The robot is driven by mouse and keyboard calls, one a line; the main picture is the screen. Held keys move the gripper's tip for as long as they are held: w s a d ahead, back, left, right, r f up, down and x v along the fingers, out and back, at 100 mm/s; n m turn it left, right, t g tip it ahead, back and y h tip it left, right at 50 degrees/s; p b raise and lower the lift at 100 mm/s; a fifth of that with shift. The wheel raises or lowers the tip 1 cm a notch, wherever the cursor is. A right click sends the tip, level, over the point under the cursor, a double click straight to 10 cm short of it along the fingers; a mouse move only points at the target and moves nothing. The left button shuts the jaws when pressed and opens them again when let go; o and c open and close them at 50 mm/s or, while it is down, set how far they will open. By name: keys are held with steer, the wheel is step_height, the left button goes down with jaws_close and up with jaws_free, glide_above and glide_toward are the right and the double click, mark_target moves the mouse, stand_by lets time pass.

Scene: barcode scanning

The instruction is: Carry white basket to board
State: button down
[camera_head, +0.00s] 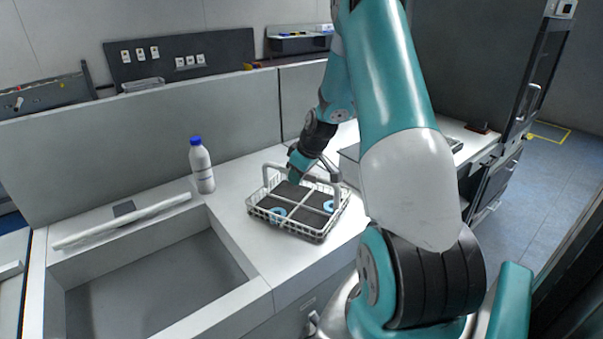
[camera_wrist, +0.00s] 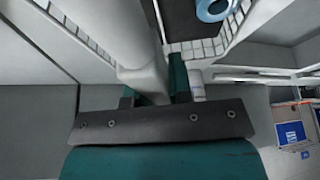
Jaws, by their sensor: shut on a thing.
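The white wire basket (camera_head: 286,226) is at the counter (camera_head: 230,215), right of the sink. It holds dark inserts and blue rings. A thick white handle bar spans its top. My gripper (camera_head: 297,172) is over the basket's far side, shut on the handle bar. The wrist view shows the bar (camera_wrist: 150,82) between my fingers, with the basket's wire side (camera_wrist: 207,47) beyond. I cannot tell whether the basket touches the counter or hangs just above it. No thing in view is clearly the board.
A white bottle with a blue cap (camera_head: 202,168) stands left of the basket. A sunken basin (camera_head: 160,285) opens at the front left, with a white bar (camera_head: 120,222) along its back. A low partition (camera_head: 200,128) runs behind. My arm hides much of the right counter.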

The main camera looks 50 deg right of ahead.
steer(key=shift+f, duration=0.15)
steer(key=c, duration=1)
jaws_free()
steer(key=shift+c, duration=0.2)
